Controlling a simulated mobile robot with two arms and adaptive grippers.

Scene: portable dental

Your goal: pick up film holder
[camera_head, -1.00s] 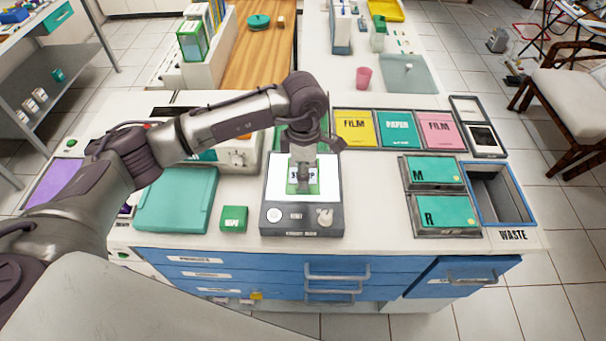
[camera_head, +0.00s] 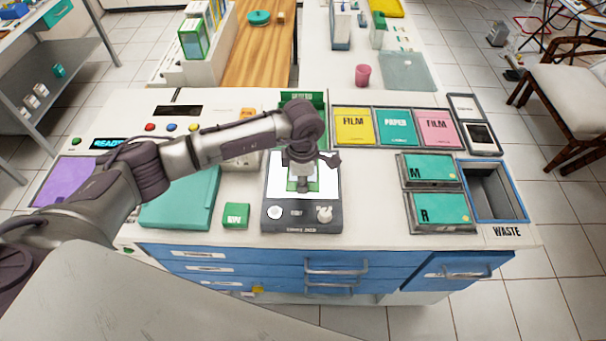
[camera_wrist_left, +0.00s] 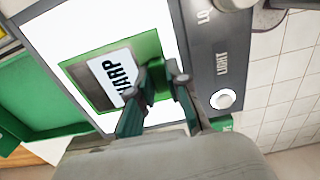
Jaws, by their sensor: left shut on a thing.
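The film holder is a green frame with a white label reading "SHARP" (camera_wrist_left: 112,74). It is at the lit white panel of the light box (camera_head: 302,215), and in the head view (camera_head: 316,186) my gripper hides most of it. My left gripper (camera_head: 302,187) points down over the panel. In the left wrist view its fingers (camera_wrist_left: 160,92) are shut on the holder near one edge. I cannot tell whether the holder touches the panel or is slightly above it. My right gripper is not in view.
A small green box (camera_head: 236,215) and a teal flat case (camera_head: 180,199) lie left of the light box. Trays marked M and R (camera_head: 440,208) and the open waste bin (camera_head: 490,192) are at the right.

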